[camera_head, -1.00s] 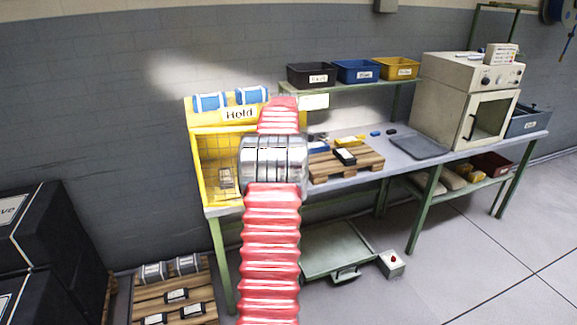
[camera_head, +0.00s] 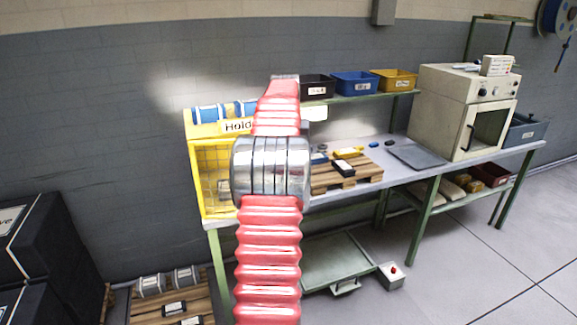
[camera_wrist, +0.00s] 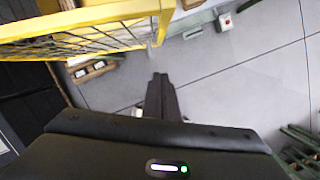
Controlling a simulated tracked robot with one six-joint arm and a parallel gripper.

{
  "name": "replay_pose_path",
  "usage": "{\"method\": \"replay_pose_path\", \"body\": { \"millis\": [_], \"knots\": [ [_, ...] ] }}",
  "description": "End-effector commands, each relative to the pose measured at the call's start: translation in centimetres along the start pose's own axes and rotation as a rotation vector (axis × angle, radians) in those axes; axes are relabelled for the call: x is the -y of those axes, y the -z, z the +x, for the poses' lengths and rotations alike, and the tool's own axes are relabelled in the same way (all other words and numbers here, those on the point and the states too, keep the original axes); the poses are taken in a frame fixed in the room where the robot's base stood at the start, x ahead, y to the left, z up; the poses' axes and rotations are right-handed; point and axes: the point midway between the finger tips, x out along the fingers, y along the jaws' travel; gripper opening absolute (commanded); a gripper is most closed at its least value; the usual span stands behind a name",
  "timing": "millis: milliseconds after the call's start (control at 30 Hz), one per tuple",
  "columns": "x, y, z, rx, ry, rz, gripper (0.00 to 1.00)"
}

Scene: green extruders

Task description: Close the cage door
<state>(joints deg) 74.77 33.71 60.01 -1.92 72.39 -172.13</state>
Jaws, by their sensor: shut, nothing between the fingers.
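The yellow cage (camera_head: 208,170), with wire mesh and a "Hold" sign, stands on the left end of the bench. My arm covers its right side in the head view. In the wrist view a yellow frame with dark mesh (camera_wrist: 85,42) fills the upper left; I cannot tell which part is the door or how far it is open. My gripper (camera_wrist: 160,78) is shut and empty, just below and right of the mesh frame's lower edge in that view. I see no clear contact between them. The gripper is hidden behind my arm in the head view.
The green-legged bench (camera_head: 398,175) carries a wooden pallet (camera_head: 345,176) with small parts and a beige oven (camera_head: 462,110) to the right. Black cases (camera_head: 45,245) and a low pallet stand at lower left. The grey floor at right is clear.

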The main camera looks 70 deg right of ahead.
Motion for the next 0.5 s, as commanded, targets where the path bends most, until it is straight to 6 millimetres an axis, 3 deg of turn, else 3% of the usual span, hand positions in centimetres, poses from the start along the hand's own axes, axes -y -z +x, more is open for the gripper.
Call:
{"method": "replay_pose_path", "body": {
  "millis": [333,500],
  "knots": [
    [-0.6,0.2,-0.2,0.002,-0.003,0.004,0.00],
    [-3.8,1.7,-1.8,0.011,-0.018,0.060,0.00]
  ]
}}
